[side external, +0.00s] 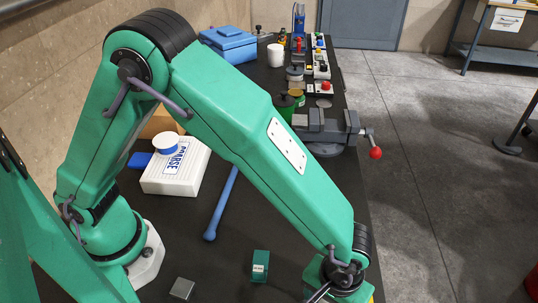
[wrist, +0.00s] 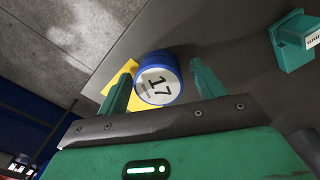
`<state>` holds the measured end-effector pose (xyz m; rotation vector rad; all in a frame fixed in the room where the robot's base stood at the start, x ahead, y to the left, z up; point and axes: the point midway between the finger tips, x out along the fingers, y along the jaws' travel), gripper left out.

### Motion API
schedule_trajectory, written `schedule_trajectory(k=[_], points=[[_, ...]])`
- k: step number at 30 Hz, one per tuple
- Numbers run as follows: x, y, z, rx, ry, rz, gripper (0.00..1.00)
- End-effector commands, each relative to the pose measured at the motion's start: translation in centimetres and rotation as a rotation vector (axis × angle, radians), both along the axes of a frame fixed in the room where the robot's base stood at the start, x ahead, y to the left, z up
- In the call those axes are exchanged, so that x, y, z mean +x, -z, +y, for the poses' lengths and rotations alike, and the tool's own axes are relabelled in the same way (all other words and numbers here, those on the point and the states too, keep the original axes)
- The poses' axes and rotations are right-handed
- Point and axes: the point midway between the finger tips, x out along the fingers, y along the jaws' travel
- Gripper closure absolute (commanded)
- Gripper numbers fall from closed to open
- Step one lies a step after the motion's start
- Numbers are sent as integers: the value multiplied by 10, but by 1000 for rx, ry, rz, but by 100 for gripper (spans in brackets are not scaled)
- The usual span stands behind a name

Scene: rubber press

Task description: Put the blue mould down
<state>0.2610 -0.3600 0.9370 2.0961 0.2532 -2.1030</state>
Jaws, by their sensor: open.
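The blue mould (wrist: 158,62) is a short round piece with a white top face marked 17, in the wrist view. It stands between the two green fingers of my gripper (wrist: 163,72). The fingers are apart, with a clear gap on the right side; the left finger is close to the mould, and I cannot tell if it touches. A yellow patch (wrist: 117,99) shows beside and partly behind the left finger, near the mould's foot. In the side view the mould and my fingers are out of sight at the lower edge.
A green labelled block (side external: 260,266) stands on the dark table, also at the right of the wrist view (wrist: 293,42). A grey metal block (side external: 182,289), a blue bar (side external: 221,204), a white COARSE box (side external: 177,177) and a vise (side external: 326,133) are farther off. The table edge is close to the mould.

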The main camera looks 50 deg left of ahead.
Motion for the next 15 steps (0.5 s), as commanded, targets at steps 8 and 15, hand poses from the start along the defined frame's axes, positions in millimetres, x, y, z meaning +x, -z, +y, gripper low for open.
schedule_trajectory(k=[8, 15], points=[[1, -22, -1, -3, 0, -3, 32], [1, -59, -1, -4, 0, -3, 32]])
